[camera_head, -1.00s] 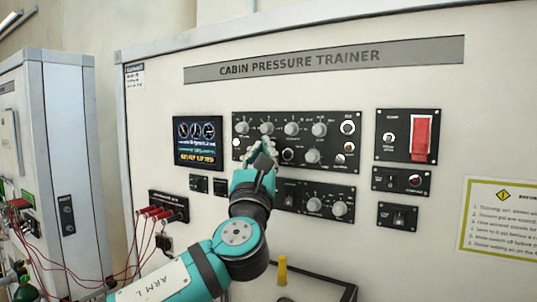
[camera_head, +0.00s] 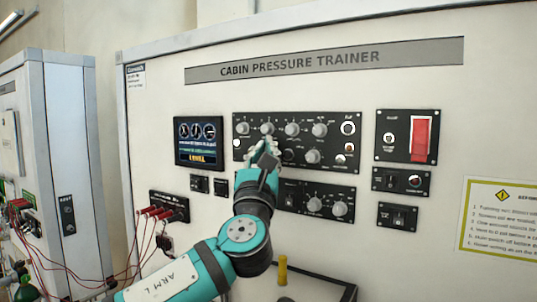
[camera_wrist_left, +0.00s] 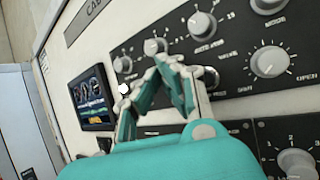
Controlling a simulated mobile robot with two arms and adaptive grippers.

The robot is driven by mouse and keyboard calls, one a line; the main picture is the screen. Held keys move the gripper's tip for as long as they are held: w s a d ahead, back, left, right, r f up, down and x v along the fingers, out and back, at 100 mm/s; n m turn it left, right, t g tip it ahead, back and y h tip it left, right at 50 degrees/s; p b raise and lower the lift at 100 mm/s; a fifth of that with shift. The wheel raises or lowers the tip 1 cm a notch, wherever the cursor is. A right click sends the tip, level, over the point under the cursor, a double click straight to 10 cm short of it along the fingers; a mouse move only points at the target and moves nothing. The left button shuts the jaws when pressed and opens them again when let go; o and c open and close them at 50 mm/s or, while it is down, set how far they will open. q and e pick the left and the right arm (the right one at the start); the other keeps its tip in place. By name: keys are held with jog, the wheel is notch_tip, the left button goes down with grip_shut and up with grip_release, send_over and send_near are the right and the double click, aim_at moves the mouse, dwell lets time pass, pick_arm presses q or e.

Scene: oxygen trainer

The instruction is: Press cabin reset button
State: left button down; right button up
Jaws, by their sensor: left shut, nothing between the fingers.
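The black control panel (camera_head: 335,128) on the white cabin pressure trainer carries a row of grey knobs. A dark round button (camera_head: 288,155) sits in its lower row, just right of my left gripper (camera_head: 264,147). In the left wrist view this button (camera_wrist_left: 211,77) is partly hidden behind the fingers, and its label is too blurred to read surely. My left gripper is shut and empty, its fingertips in front of the panel's lower left part. They also show in the left wrist view (camera_wrist_left: 168,64). I cannot tell whether they touch the panel. My right gripper is not in view.
A small screen (camera_head: 199,141) is left of the panel. A red guarded switch (camera_head: 420,136) is at the right. Red plugs with cables (camera_head: 155,213) hang at the lower left. A yellow post (camera_head: 283,270) stands on a dark-edged tray below.

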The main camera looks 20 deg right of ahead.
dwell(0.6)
pick_arm(q)
jog(key=shift+a, duration=0.1)
jog(key=shift+s+a+f, duration=0.1)
jog(key=shift+s+a, duration=0.3)
jog(key=shift+a, duration=0.1)
jog(key=shift+s+a+b, duration=0.1)
jog(key=shift+b, duration=0.2)
jog(key=s+a, duration=0.1)
jog(key=a, duration=0.1)
jog(key=s+a+b, duration=0.1)
jog(key=s, duration=0.1)
jog(key=shift+a, duration=0.4)
